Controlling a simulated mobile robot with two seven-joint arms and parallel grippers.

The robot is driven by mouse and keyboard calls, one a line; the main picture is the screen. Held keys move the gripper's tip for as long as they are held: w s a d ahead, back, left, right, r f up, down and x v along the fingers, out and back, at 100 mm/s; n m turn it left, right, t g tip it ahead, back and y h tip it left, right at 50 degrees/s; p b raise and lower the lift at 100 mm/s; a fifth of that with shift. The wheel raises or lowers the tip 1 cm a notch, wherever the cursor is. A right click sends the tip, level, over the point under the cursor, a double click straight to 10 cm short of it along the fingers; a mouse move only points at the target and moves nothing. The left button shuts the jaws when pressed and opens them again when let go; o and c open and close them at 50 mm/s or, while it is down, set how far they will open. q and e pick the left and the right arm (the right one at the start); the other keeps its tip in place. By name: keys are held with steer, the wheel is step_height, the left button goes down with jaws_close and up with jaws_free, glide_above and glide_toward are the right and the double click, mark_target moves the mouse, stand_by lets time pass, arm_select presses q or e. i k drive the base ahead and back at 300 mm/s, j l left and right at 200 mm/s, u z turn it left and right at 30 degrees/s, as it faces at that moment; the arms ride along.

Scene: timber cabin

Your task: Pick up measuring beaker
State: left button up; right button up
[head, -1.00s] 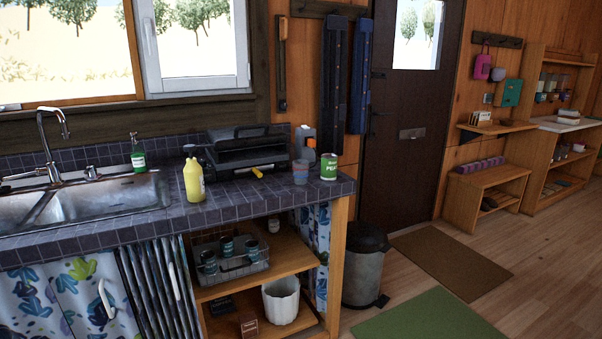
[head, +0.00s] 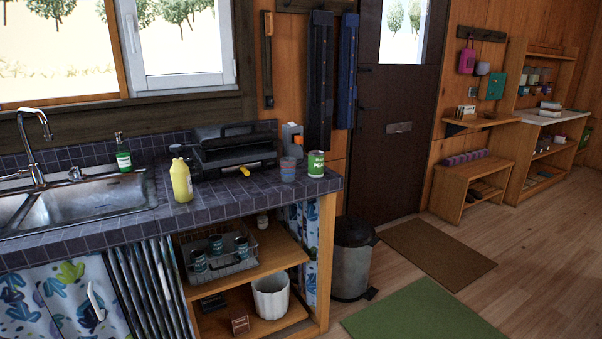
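A small greyish cup with reddish marks, which looks like the measuring beaker (head: 287,169), stands upright on the tiled counter (head: 232,202) near its right end. A green and white can of peas (head: 316,164) stands close on its right. The cup is small in view, so I cannot make out its markings. Neither of my grippers is in the head view.
A yellow bottle (head: 181,181), a dark grill-like appliance (head: 234,148) and a grey container (head: 292,138) share the counter with the sink (head: 98,203). A bin (head: 352,262) stands right of the counter. The floor with a green mat (head: 425,315) is open.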

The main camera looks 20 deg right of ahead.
mark_target(288, 164)
steer(key=i+l+z, duration=0.2)
steer(key=z, duration=0.25)
steer(key=i+z, duration=0.65)
steer(key=z, duration=0.25)
